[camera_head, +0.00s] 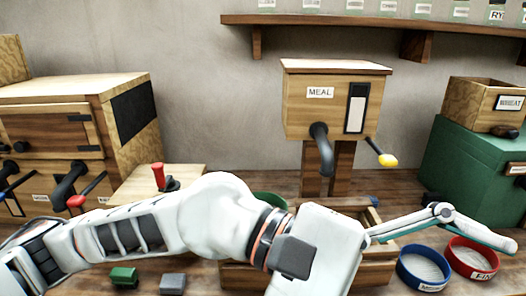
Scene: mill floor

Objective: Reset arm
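My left arm comes in from the left and stretches across the front of the view. Its gripper (480,231) is at the right, above the blue-rimmed sieve (425,269) and the red-rimmed sieve (471,259). The fingers show side-on and overlap, so I cannot tell how far apart they are. No held object shows at the fingertips. My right gripper is not in view.
A wooden MEAL box (335,101) with a dark spout and yellow-tipped lever stands behind the arm. The arm partly covers a wooden drawer box (378,272). A wooden cabinet (78,122) stands left, a green box (466,170) right. Small green (124,277) and grey (172,283) blocks lie in front.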

